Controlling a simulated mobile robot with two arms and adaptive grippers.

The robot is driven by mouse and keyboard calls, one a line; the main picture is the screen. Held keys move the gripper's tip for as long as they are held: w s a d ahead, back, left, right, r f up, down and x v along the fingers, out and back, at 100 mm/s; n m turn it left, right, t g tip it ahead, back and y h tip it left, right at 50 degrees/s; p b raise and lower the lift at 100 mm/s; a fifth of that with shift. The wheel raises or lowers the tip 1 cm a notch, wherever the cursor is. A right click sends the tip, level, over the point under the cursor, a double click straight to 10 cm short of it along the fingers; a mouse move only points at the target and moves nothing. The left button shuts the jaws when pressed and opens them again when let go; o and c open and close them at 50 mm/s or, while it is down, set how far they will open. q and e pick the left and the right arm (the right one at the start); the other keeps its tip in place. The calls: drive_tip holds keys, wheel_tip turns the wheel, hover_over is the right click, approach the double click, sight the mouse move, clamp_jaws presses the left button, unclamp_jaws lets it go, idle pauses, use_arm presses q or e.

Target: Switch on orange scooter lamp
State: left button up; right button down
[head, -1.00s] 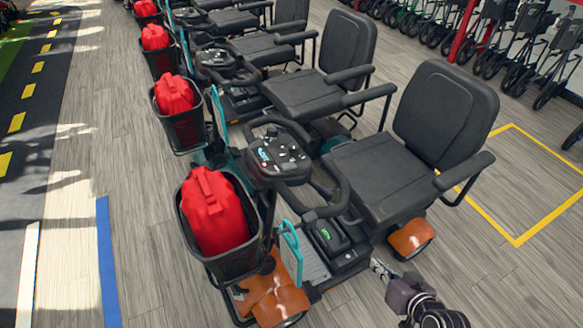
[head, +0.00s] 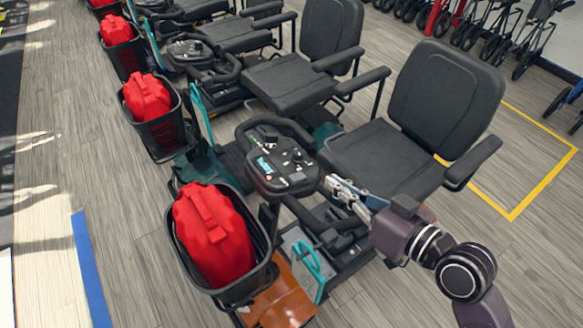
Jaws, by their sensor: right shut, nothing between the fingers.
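The nearest scooter has orange fenders; its front orange fender (head: 283,298) shows below its basket. Its control panel (head: 277,162) is dark with small knobs and a teal label, set inside the black handlebar loop. I cannot tell which control is the lamp switch, and the lamp itself is not seen. My right gripper (head: 333,183) is shut and empty, just right of the panel's right edge, in front of the scooter's black seat (head: 370,158). I cannot tell whether it touches the panel. My left gripper is not in view.
A red bag (head: 213,236) sits in the nearest scooter's black basket (head: 262,222). More scooters with red bags stand in a row behind. Folded walkers (head: 520,42) line the back right. Open floor lies left, with a blue stripe (head: 91,272), and right, with a yellow outline (head: 540,187).

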drive_tip(key=p, duration=0.3)
hover_over(301, 187)
drive_tip(key=shift+w+d+f, duration=0.15)
drive_tip(key=shift+w+f, duration=0.05)
drive_tip(key=shift+f, duration=0.4)
drive_tip(key=shift+w+d+f, duration=0.1)
drive_tip(key=shift+w+f, duration=0.1)
drive_tip(key=shift+f, duration=0.4)
drive_tip(key=f, duration=0.2)
drive_tip(key=shift+s+a+f+b, duration=0.15)
drive_tip(key=shift+s+f+b, duration=0.15)
drive_tip(key=shift+s+f, duration=0.05)
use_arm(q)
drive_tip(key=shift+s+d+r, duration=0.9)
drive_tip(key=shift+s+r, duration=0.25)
use_arm(e)
drive_tip(key=shift+s+a+f, duration=0.1)
drive_tip(key=shift+f, duration=0.45)
